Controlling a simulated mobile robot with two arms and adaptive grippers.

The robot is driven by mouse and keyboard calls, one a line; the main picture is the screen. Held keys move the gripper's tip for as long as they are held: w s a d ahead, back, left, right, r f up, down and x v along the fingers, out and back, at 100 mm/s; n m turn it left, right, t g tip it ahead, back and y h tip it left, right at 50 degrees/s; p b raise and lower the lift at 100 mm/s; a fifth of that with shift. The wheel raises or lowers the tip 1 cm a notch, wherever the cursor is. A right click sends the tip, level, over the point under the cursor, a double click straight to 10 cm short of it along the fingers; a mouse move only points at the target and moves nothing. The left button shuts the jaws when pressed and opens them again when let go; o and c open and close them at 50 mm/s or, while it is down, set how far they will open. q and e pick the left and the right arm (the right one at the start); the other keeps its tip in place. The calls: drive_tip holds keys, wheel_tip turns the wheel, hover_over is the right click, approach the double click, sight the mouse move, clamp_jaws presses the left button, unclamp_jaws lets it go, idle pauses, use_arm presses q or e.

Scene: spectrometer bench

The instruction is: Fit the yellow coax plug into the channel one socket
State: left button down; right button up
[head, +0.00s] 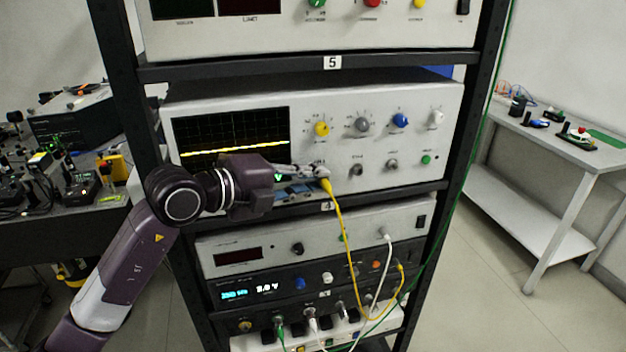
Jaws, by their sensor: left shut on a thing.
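The yellow coax plug (325,185) is at the lower front of the oscilloscope (225,110), with its yellow cable (345,250) hanging from it. My left gripper (318,174) reaches in from the left and is shut on the plug, close to the front panel. The channel one socket is hidden behind the gripper, so I cannot tell whether the plug touches it. Two other metal sockets, one in the middle (357,169) and one farther right (392,165), show bare to the right of the gripper. My right gripper is out of view.
The black rack's right post (468,120) and shelf edges frame the instruments. Below, a power supply (330,240) and a dark generator (262,290) carry white, yellow and green cables. A cluttered bench is at left, a white side table (545,140) at right.

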use_arm(q)
drive_tip(key=c, duration=1.8)
unclamp_jaws()
drive_tip(key=shift+o, duration=0.2)
drive_tip(key=shift+a, duration=0.1)
drive_tip(key=v, duration=1.2)
drive_tip(key=shift+w, duration=0.1)
